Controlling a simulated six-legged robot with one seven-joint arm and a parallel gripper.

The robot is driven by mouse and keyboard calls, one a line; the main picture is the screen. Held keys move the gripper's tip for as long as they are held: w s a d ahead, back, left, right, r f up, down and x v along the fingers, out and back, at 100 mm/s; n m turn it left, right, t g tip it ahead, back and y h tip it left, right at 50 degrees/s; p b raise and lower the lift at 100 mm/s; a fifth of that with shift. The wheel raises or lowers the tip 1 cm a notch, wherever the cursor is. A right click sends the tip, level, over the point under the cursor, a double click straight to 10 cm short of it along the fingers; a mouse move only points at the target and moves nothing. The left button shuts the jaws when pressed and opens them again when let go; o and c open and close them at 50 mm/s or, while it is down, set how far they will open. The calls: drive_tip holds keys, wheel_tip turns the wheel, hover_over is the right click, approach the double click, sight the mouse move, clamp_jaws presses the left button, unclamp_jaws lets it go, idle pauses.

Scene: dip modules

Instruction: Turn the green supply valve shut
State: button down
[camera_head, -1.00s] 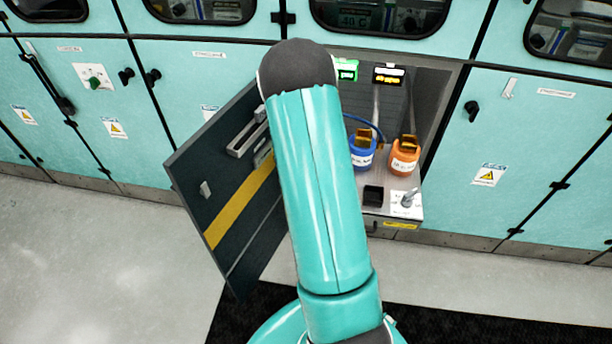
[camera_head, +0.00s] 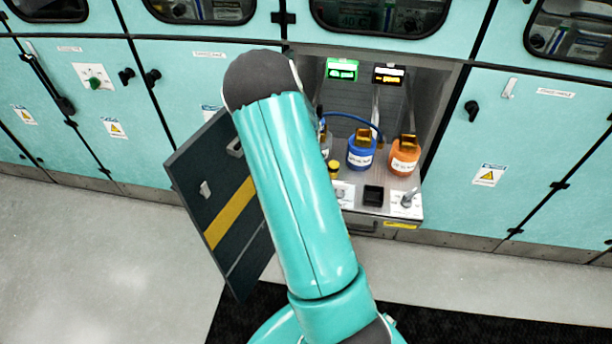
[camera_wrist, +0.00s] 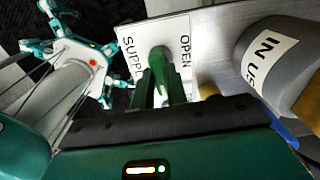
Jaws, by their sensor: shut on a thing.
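The green supply valve (camera_wrist: 177,72) shows in the wrist view, in front of a white plate (camera_wrist: 138,38) lettered SUPPLY and OPEN. My gripper (camera_wrist: 160,88) is shut on the valve handle, and its fingers partly cover it. In the head view my arm hides both my gripper and the green valve. How far the handle is turned cannot be told from these frames.
A grey bottle marked IN USE (camera_wrist: 262,58) stands close right of my gripper. In the head view, the open bay holds a blue bottle (camera_head: 361,153), an orange bottle (camera_head: 404,158) and a grey-handled valve (camera_head: 409,197). A dark open door (camera_head: 207,190) stands left of my arm.

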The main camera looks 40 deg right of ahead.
drive_tip(key=shift+m, duration=0.3)
drive_tip(key=c, duration=1.4)
unclamp_jaws()
wheel_tip(320, 180, up, 14)
drive_tip(key=shift+f, duration=0.1)
